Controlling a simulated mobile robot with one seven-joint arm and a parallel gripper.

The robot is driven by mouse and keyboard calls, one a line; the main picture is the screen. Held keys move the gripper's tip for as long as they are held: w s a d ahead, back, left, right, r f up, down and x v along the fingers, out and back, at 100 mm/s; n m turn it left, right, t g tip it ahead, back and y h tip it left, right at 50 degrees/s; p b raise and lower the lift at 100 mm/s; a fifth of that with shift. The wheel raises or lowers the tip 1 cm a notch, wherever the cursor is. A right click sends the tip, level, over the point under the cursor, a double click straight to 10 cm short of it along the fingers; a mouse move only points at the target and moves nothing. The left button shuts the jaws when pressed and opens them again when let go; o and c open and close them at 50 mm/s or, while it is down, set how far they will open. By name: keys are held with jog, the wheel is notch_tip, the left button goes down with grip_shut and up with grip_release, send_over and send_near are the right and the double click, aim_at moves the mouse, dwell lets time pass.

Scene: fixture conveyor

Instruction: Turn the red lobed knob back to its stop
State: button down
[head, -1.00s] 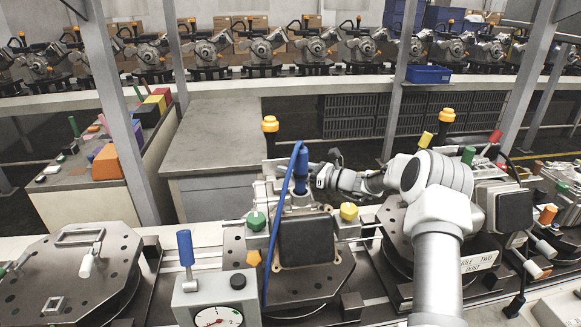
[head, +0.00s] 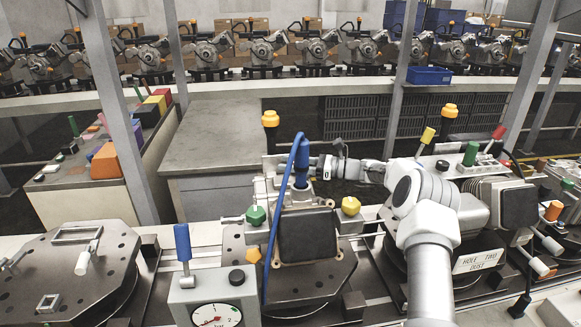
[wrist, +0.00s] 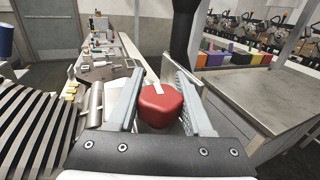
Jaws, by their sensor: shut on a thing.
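The red lobed knob (wrist: 161,106) sits between the two pale fingers of my gripper (wrist: 158,88) in the wrist view. A white mark shows on its upper face. The fingers are shut on the knob, one on each side. In the head view my gripper (head: 318,166) reaches left to the back of the middle fixture, behind the blue upright handle (head: 302,165). The red knob is hidden there. How far the knob is turned cannot be told.
The blue hose (head: 272,225) hangs in front of the fixture's dark cover (head: 305,236). Green (head: 256,215) and yellow (head: 350,206) knobs are close by. A gauge box (head: 213,300) stands in front. A grey bench (head: 210,145) lies behind, with a clear top.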

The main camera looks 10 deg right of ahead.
jog(key=shift+r, duration=0.1)
jog(key=shift+c, duration=1.5)
grip_release()
jog(key=shift+d, duration=0.1)
jog(key=shift+s+d, duration=0.15)
jog(key=shift+d, duration=0.25)
jog(key=b+v, duration=0.1)
jog(key=v, duration=0.5)
jog(key=shift+d+b, duration=0.25)
jog(key=shift+b, duration=0.05)
jog(key=shift+s, duration=0.1)
